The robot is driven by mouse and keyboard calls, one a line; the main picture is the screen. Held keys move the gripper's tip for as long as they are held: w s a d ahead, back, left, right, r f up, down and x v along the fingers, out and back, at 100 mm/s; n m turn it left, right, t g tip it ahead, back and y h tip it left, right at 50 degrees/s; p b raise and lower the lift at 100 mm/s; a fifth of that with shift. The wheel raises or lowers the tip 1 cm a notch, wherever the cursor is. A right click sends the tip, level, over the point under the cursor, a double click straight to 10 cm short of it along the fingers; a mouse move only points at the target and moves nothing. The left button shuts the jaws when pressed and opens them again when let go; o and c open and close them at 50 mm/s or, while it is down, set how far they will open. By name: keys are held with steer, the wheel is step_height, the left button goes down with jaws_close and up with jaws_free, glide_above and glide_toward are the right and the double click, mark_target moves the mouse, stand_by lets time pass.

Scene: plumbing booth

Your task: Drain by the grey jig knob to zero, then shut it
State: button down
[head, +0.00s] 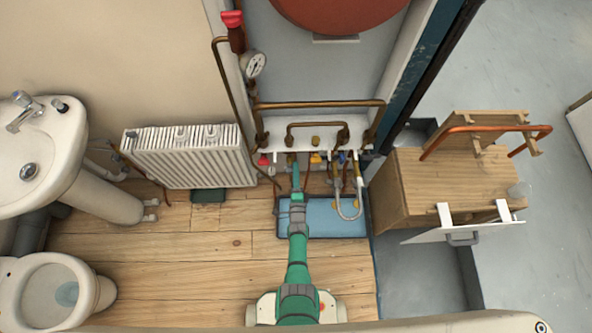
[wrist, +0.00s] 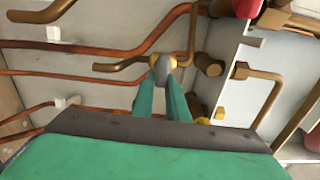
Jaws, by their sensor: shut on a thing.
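The grey knob (wrist: 161,68) shows in the wrist view between the tips of my gripper (wrist: 162,80), with yellow brass fittings on either side of it. My gripper is shut on the knob. In the head view my gripper (head: 295,172) reaches under the white pipe shelf, and the knob cannot be made out there. A round white gauge (head: 255,64) sits on the pipework at the upper left of the alcove. Its needle is too small to read.
Copper pipes (wrist: 85,50) run close to my gripper. A radiator (head: 190,158) stands left, a wooden cabinet (head: 455,190) right. The wooden floor (head: 180,255) is clear.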

steer(key=shift+s+a+f, duration=0.1)
steer(key=shift+a+f, duration=0.05)
steer(key=shift+a, duration=0.3)
steer(key=c, duration=1.7)
jaws_free()
steer(key=shift+c, duration=0.2)
steer(key=shift+d, duration=0.1)
steer(key=s, duration=1)
steer(key=shift+s, duration=0.35)
steer(key=shift+d, duration=0.1)
